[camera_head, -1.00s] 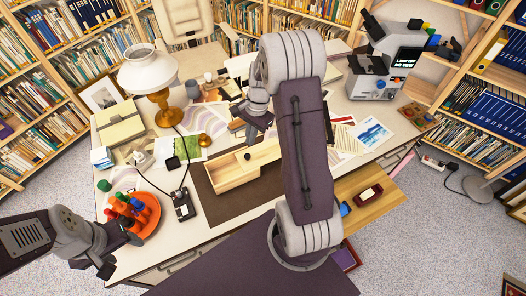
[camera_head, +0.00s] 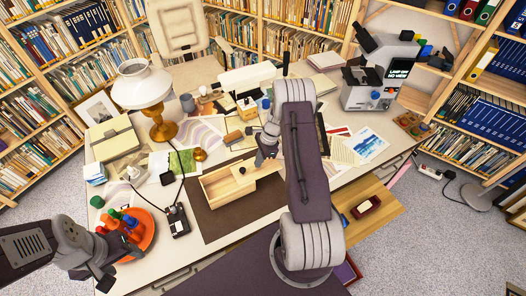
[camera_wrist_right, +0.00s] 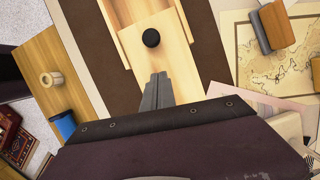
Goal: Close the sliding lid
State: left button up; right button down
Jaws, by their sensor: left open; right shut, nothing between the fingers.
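The pale wooden box (camera_head: 226,192) lies on the dark brown mat, its left part open to the inside. Its sliding lid (camera_head: 266,168) extends at the right, partly hidden by my right arm, and carries a black knob. The knob (camera_wrist_right: 151,37) and lid (camera_wrist_right: 172,60) also show in the right wrist view. My right gripper (camera_head: 261,161) is shut and empty, pointing down at the lid's right end; its fingertips (camera_wrist_right: 158,80) appear beyond the knob. Whether they touch the lid I cannot tell. My left gripper (camera_head: 106,262) is open and empty near the orange tray.
The orange tray (camera_head: 146,241) with several coloured pieces sits at the desk's left front. A black telephone-like device (camera_head: 179,221) stands left of the mat (camera_head: 222,224). A brass lamp (camera_head: 162,128) stands behind. An open drawer (camera_head: 382,216) juts out at the right.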

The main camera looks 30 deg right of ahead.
aim_at(247, 172)
jog(key=a, duration=0.2)
jog(key=shift+w+a+p, duration=0.3)
jog(key=shift+w+a, duration=0.05)
jog(key=shift+a, duration=0.05)
jog(key=shift+w+a, duration=0.1)
jog(key=shift+a, duration=0.15)
jog(key=shift+a+f, duration=0.1)
jog(key=shift+f, duration=0.05)
jog(key=w+a, duration=0.1)
jog(key=a, duration=1.3)
jog(key=shift+w+p, duration=0.3)
jog(key=shift+d, duration=0.1)
